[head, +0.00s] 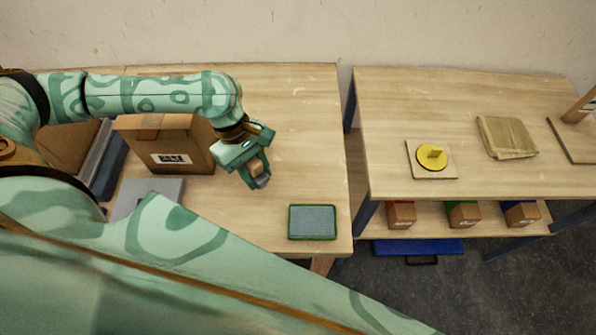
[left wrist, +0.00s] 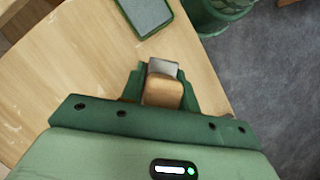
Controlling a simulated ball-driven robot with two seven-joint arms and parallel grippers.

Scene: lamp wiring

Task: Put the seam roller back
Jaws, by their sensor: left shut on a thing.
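The seam roller (head: 262,181) shows as a small piece with a light wooden part and a grey end. My left gripper (head: 256,172) is shut on it and holds it over the left table. In the left wrist view the seam roller (left wrist: 163,88) sits between the fingers of my left gripper (left wrist: 160,92), wooden part nearer, grey metal part beyond. A green-rimmed tray with a grey inside (head: 291,222) lies near the front right corner of the left table, apart from the gripper; the tray also shows in the left wrist view (left wrist: 139,32). My right gripper is not in view.
A cardboard box (head: 190,142) stands left of the left gripper. A gap separates the left table (head: 305,120) from the right table (head: 390,110), which holds a yellow disc (head: 432,159) on a board and a folded tan cloth (head: 506,137). The tabletop around the tray is clear.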

